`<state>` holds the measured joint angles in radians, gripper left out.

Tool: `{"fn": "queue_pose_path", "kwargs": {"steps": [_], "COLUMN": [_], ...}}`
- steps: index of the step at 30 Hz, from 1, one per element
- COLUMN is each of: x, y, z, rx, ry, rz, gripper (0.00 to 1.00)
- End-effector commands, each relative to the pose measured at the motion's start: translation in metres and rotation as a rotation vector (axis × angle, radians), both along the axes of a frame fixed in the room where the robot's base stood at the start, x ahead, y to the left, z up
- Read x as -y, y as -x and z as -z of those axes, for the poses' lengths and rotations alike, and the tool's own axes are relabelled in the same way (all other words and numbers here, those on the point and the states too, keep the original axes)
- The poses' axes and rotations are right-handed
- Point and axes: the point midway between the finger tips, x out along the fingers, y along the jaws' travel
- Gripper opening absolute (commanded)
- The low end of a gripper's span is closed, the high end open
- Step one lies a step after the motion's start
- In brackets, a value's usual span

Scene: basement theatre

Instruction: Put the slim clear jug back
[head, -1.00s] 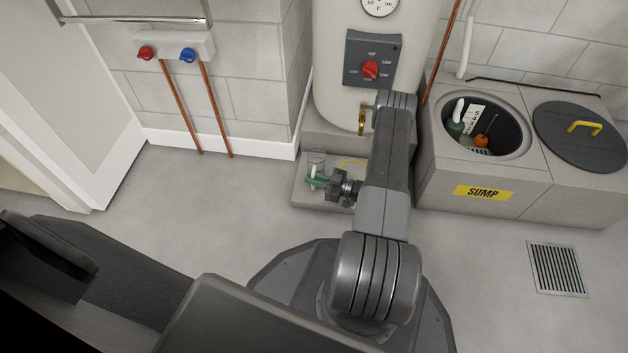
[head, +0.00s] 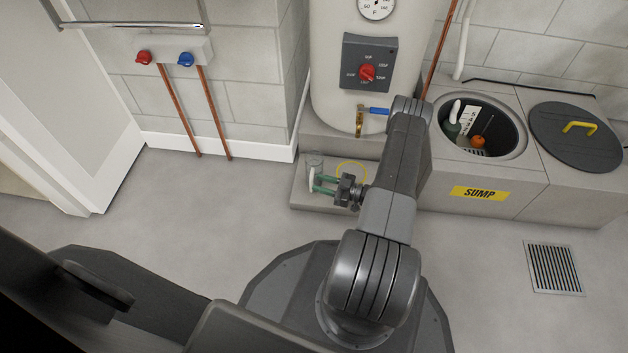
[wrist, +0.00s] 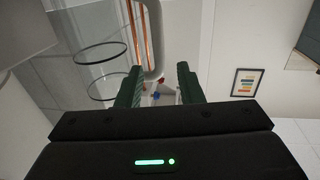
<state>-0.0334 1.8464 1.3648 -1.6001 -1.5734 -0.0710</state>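The slim clear jug (head: 315,160) stands upright on the low grey step in front of the tank, left of a yellow ring (head: 351,163) marked there. Its pale handle (head: 311,181) is on the side toward my gripper. In the wrist view the jug's clear body with dark rings (wrist: 101,52) is at left, and the handle (wrist: 159,50) shows between and beyond the fingertips. My gripper (head: 322,184) is open, its green fingers apart, pointing left at the handle. In the wrist view the gripper (wrist: 160,75) has a clear gap beside each finger; exact depth is unclear.
A tank with a dial and a blue-levered brass tap (head: 360,122) rises behind the step. At right is a sump box (head: 480,195) with an open round hole holding several items, and a lid (head: 575,140). A floor grate (head: 553,268) lies at right. Floor at left is clear.

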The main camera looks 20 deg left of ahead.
Motion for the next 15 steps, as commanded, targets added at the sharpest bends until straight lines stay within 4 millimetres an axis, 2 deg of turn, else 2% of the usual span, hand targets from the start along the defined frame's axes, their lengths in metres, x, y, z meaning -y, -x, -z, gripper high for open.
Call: {"fn": "queue_pose_path", "kwargs": {"steps": [1, 6, 15], "x": [0.011, 0.041, 0.076], "y": [-0.002, -0.004, -0.005], "z": [-0.002, -0.002, 0.000], "rx": [0.000, 0.000, 0.001], "ry": [0.000, 0.000, 0.000], "rz": [0.006, 0.005, 0.002], "gripper": [0.34, 0.34, 0.34]}}
